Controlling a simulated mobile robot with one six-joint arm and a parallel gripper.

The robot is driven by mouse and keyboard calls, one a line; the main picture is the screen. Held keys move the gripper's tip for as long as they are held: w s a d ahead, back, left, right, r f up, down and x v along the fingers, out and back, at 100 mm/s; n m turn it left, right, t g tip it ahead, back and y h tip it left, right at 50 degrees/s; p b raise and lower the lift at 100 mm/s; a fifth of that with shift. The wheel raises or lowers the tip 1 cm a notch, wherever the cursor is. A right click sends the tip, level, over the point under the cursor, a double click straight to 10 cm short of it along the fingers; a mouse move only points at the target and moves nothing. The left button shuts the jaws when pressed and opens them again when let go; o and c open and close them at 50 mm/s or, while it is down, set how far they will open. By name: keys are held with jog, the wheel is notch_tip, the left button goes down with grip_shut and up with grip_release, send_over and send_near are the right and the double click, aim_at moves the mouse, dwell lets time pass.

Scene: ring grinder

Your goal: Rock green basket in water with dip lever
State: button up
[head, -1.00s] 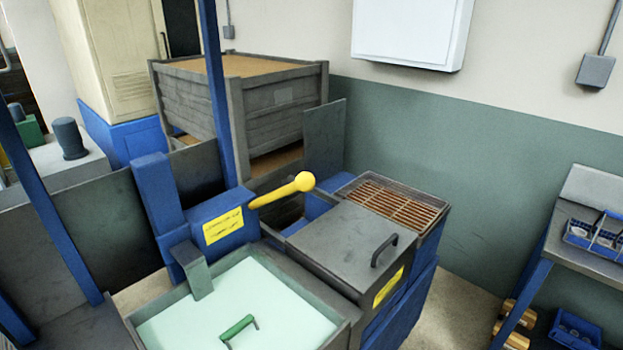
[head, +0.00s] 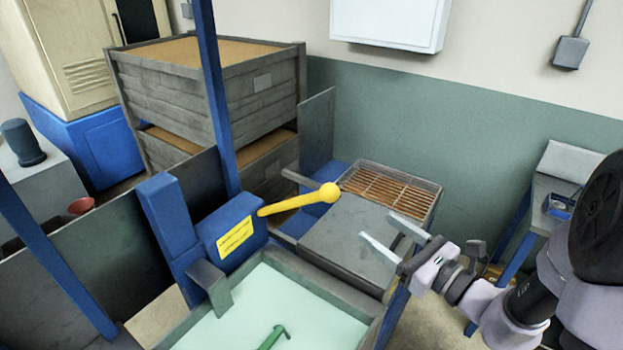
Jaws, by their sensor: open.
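The dip lever (head: 298,202) is yellow with a round knob and sticks out to the right from a blue housing (head: 232,228) with a yellow label. The water tank (head: 330,292) holds pale green water at the bottom of the head view. A green handle (head: 273,337) shows in the water; the rest of the green basket is not visible. My gripper (head: 378,232) is open and empty, over the grey lid to the right of the lever. Its fingers point left toward the lever knob and are apart from it.
The grey lid (head: 345,240) with a dark handle lies behind the tank. Beyond it is an orange-brown grate (head: 385,190). A blue post (head: 217,100) rises left of the lever. Stacked grey crates (head: 215,95) stand behind; a side bench (head: 540,205) is at right.

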aim_at(337, 199)
jog(key=x, duration=1.6)
jog(key=shift+s, duration=0.1)
grip_shut()
